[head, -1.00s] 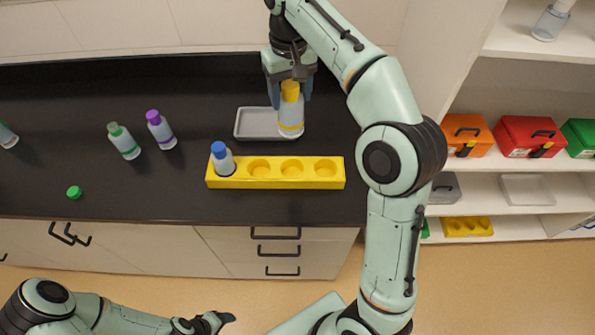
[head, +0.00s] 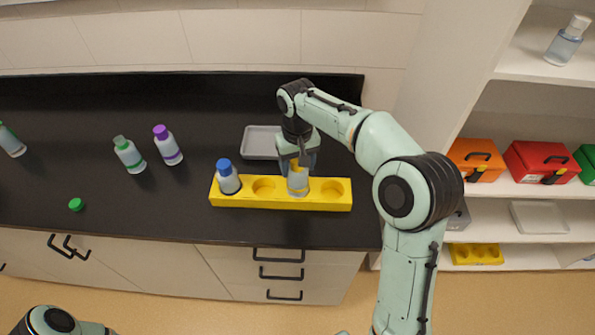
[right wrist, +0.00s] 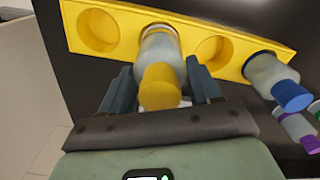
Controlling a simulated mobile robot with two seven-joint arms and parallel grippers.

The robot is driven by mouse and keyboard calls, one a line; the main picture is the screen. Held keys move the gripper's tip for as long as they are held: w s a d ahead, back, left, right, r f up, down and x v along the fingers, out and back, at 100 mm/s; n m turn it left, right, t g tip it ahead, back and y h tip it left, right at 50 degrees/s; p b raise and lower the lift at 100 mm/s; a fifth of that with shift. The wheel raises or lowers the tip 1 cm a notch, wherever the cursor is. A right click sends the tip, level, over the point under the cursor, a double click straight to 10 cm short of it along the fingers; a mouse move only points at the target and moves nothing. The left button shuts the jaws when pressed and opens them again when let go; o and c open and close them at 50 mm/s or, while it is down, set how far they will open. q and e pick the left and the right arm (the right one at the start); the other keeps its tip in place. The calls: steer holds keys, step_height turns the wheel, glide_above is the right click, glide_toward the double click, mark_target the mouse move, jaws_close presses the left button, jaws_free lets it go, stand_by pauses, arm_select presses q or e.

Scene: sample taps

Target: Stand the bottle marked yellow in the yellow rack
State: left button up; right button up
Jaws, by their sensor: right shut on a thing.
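The yellow rack (head: 240,201) stands near the counter's front edge. A bottle with a yellow cap (right wrist: 160,88) and a clear body (head: 298,184) is upright at the rack's third hole from the left. My right gripper (head: 298,163) is shut on this bottle from above; in the right wrist view its fingers (right wrist: 160,88) lie on both sides of it. The bottle's base meets the rack, but I cannot tell whether it rests fully in the hole. My left gripper is out of view.
A blue-capped bottle (head: 228,180) fills the rack's leftmost hole; the second and fourth are empty. A grey tray (head: 247,143) lies behind. Green-banded (head: 128,154) and purple-capped (head: 167,145) bottles and a loose green cap (head: 76,204) are left. Shelves with boxes (head: 474,158) stand right.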

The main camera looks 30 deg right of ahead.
mark_target(298, 172)
step_height(298, 172, down, 3)
steer(key=shift+s+r, duration=0.15)
steer(key=shift+r, duration=0.05)
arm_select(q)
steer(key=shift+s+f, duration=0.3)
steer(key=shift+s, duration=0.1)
arm_select(e)
steer(key=shift+f, duration=0.15)
steer(key=o, duration=1.6)
